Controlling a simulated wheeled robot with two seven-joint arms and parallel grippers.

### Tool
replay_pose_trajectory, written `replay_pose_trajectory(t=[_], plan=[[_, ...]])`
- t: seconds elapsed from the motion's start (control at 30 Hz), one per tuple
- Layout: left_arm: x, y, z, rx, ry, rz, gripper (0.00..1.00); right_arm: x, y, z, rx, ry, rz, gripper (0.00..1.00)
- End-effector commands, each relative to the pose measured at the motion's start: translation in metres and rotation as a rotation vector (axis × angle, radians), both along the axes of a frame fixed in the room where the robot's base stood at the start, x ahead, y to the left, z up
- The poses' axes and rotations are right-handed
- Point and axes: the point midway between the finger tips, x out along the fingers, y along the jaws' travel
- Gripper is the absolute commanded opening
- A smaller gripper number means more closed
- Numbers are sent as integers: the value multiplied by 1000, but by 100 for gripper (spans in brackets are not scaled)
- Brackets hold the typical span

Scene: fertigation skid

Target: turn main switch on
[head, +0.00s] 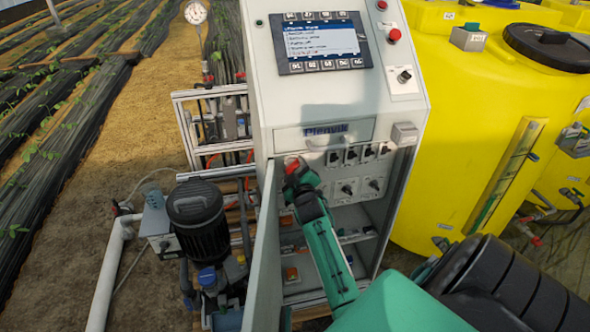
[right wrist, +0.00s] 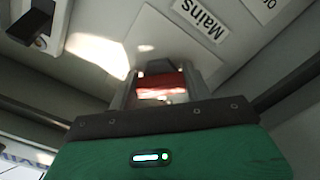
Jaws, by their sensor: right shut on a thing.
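The red main switch (right wrist: 162,84) is between the fingers of my right gripper (right wrist: 160,92) in the right wrist view. A label reading "Mains" (right wrist: 202,18) is on the panel close to it. In the head view my right gripper (head: 296,176) reaches into the top left of the open cabinet (head: 345,218) and is shut on the red switch (head: 291,165). The fingers partly cover the switch, so I cannot tell its on or off position. My left gripper is not in view.
The cabinet door (head: 264,255) stands open, left of my right arm. Several dark switches (head: 352,155) sit right of the gripper. Above are a lit screen (head: 320,42) and a red button (head: 394,35). A pump (head: 198,220) stands left, a yellow tank (head: 470,130) right.

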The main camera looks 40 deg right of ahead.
Motion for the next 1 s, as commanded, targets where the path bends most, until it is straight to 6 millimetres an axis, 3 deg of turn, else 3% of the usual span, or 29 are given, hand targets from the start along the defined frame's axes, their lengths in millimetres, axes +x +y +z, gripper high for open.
replay_pose_trajectory(t=[0.23, 0.27, 0.33, 0.37, 0.73, 1.0], plan=[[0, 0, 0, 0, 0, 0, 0, 0, 1, -2, 6, 2, 0, 27], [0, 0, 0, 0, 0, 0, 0, 0, 1, -2, 5, 2, 0, 55], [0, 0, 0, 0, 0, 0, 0, 0, 1, -2, 5, 2, 0, 69], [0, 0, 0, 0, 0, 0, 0, 0, 1, -2, 4, 2, 1, 71], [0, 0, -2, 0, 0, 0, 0, -5, 3, -2, 1, 0, 1, 71], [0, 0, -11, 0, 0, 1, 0, -44, 25, -4, 2, 1, 1, 71]])
